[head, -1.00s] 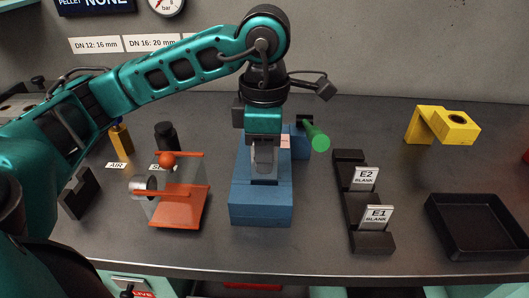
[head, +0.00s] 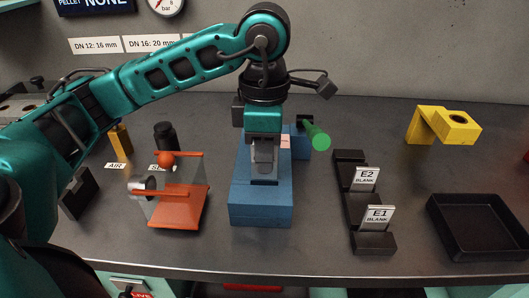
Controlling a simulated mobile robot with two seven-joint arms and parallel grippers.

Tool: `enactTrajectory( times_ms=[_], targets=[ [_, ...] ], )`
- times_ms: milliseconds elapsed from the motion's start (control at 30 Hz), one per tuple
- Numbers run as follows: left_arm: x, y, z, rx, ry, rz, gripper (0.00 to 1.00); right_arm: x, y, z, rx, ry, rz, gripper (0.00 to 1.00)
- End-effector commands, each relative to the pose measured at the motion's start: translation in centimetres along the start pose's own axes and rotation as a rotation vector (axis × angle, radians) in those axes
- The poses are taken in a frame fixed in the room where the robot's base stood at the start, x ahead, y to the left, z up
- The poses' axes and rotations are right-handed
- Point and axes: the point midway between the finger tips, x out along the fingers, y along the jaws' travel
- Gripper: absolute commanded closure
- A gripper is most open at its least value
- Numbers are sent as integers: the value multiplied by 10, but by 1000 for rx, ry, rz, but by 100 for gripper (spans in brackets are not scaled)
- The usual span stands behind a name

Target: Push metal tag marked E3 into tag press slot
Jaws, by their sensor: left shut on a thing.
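The tag press is a blue block (head: 262,208) with a green-handled lever (head: 315,135) at its back right. My left gripper (head: 264,168) points down over the middle of the press, at its slot. It is shut on a grey metal tag (head: 264,172), whose marking I cannot read. The tag's lower edge is at the slot; how deep it sits is hidden. The black tag rack (head: 349,157) to the right holds tags marked E2 (head: 366,178) and E1 (head: 379,217); its rear place is empty. My right gripper is out of view.
An orange guarded fixture (head: 178,207) stands left of the press. An empty black tray (head: 478,252) lies at the right, with a yellow bracket (head: 441,124) behind it. A black cylinder (head: 166,136) stands at the back left. Bare bench lies in front of the press.

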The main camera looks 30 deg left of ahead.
Motion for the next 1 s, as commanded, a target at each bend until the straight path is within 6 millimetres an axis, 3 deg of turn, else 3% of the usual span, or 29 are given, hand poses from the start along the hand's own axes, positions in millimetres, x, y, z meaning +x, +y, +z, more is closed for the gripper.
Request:
enactTrajectory(
  times_ms=[1000],
  targets=[
    [23, 0, 0, 0, 0, 0, 100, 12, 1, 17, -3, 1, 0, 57]
  ],
)
